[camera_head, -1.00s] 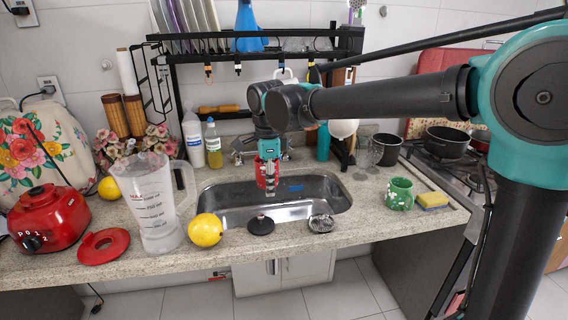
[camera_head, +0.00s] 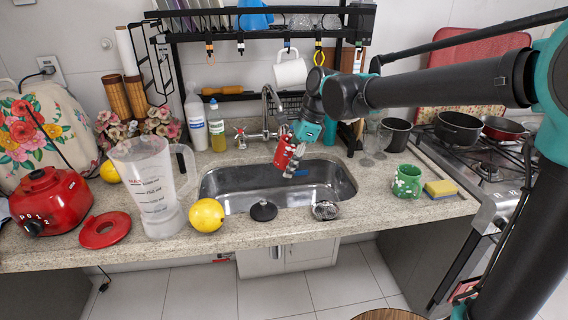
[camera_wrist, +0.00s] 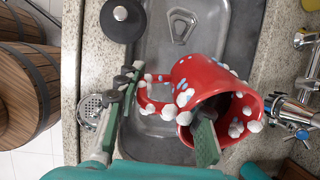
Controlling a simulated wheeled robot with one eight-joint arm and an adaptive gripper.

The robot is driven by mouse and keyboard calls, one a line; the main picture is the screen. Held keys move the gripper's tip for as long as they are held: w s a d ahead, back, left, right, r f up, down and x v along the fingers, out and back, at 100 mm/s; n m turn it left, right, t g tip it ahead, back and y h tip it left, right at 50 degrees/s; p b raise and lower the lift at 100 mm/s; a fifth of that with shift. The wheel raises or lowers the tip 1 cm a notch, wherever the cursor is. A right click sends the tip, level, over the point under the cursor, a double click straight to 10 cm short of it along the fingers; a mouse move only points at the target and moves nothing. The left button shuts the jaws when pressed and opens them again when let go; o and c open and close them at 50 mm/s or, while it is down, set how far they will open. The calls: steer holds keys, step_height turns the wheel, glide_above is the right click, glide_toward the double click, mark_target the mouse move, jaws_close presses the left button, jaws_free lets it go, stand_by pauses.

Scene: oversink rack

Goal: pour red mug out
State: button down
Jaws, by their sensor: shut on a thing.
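The red mug (camera_head: 284,151), with raised white dots, is held above the sink (camera_head: 235,188) and is tilted. It also shows in the wrist view (camera_wrist: 185,75), where its mouth faces towards the lower right. My gripper (camera_head: 294,160) is shut on the mug at its handle side. In the wrist view one finger of my gripper (camera_wrist: 165,118) reaches into the mug's mouth and the other lies outside by the handle. Blue spots show on the mug's wall. I cannot tell whether anything is inside the mug.
A faucet (camera_head: 268,110) stands behind the sink. A black stopper (camera_head: 263,210) and a metal strainer (camera_head: 326,210) lie at its front edge. A rack (camera_head: 230,37) hangs above.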

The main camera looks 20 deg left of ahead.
steer(key=y, duration=0.1)
steer(key=g+y, duration=0.1)
steer(key=y, duration=0.1)
steer(key=shift+s+a+r, duration=0.1)
steer(key=shift+a+r, duration=0.1)
steer(key=g+y, duration=0.2)
steer(key=shift+a+y, duration=0.1)
steer(key=shift+y, duration=0.2)
steer(key=y, duration=0.1)
steer(key=g+y, duration=0.1)
steer(key=shift+f+y, duration=0.25)
steer(key=shift+y, duration=0.15)
steer(key=shift+w+d+r+h, duration=0.3)
steer(key=shift+d+r+h, duration=0.25)
steer(key=shift+d+h, duration=0.2)
